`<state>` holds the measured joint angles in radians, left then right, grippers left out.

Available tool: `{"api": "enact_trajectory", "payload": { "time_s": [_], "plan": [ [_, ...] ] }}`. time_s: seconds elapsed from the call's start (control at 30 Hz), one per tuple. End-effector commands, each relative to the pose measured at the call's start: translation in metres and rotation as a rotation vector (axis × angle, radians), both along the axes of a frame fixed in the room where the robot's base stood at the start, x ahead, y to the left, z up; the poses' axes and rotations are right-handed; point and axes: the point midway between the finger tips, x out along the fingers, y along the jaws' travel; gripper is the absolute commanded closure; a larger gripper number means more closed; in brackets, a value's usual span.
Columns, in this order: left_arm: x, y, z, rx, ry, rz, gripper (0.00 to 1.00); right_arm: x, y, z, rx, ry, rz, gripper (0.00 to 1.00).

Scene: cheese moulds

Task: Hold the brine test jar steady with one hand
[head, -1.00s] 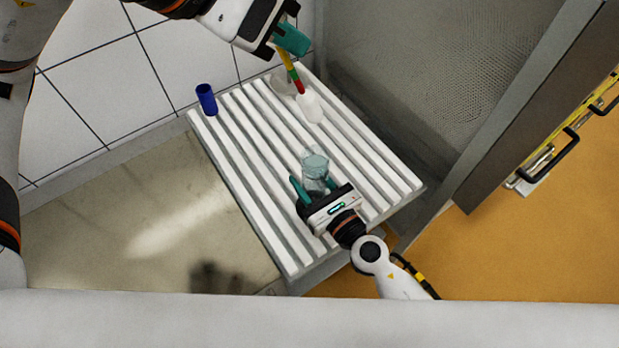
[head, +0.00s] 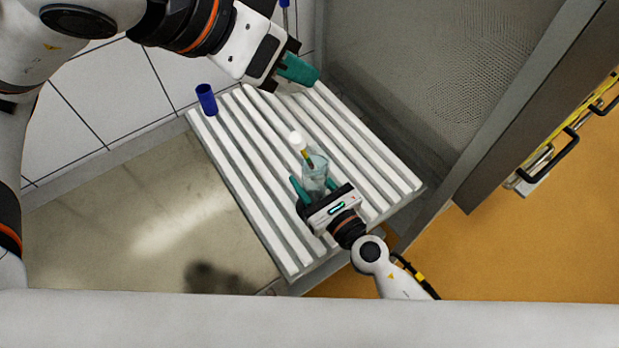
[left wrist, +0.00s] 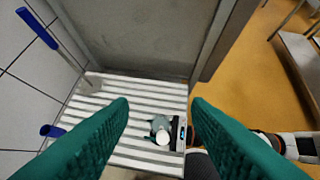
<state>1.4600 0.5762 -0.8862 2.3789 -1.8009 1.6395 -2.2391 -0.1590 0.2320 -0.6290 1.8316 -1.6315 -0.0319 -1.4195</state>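The clear brine test jar (head: 316,174) stands on the white slatted rack (head: 262,216); the left wrist view shows it from above (left wrist: 158,124). My right gripper (head: 314,186) is around its lower part, one teal finger close on each side. A hydrometer-like rod (head: 306,154) with a white end (head: 297,138) is at the jar's mouth, tilted, its yellow and red part inside. The white end also shows in the left wrist view (left wrist: 163,138). My left gripper (head: 300,69) is above the rack's far side. Its fingers are apart and empty in the left wrist view (left wrist: 160,103).
A tiled wall and a grey panel bound the back. The front-left slats are clear.

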Motion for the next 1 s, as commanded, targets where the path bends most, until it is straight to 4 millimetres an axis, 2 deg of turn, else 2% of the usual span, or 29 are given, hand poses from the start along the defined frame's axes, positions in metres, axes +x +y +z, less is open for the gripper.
{"api": "enact_trajectory", "payload": {
  "time_s": [0.2, 0.33, 0.7, 0.83, 1.0],
  "plan": [
    [0.0, 0.0, 0.001, 0.0, 0.0, 0.0, 0.56, 0.0, 0.0, 0.0, 0.001, -0.001, 0.0, 0.94],
    [-0.004, 0.005, 0.008, 0.0, -0.002, 0.001, 0.56, 0.0, 0.0, 0.001, 0.001, -0.001, 0.0, 0.94],
    [-0.04, 0.041, 0.064, -0.002, -0.005, 0.002, 0.56, 0.0, 0.0, 0.0, 0.001, -0.001, 0.0, 0.94],
    [-0.05, 0.051, 0.078, -0.002, -0.004, 0.003, 0.56, 0.0, 0.0, 0.0, 0.001, -0.001, 0.0, 0.94],
    [-0.056, 0.057, 0.087, -0.001, -0.001, 0.001, 0.56, 0.0, 0.0, 0.0, 0.001, -0.001, 0.0, 0.94]
  ]
}}
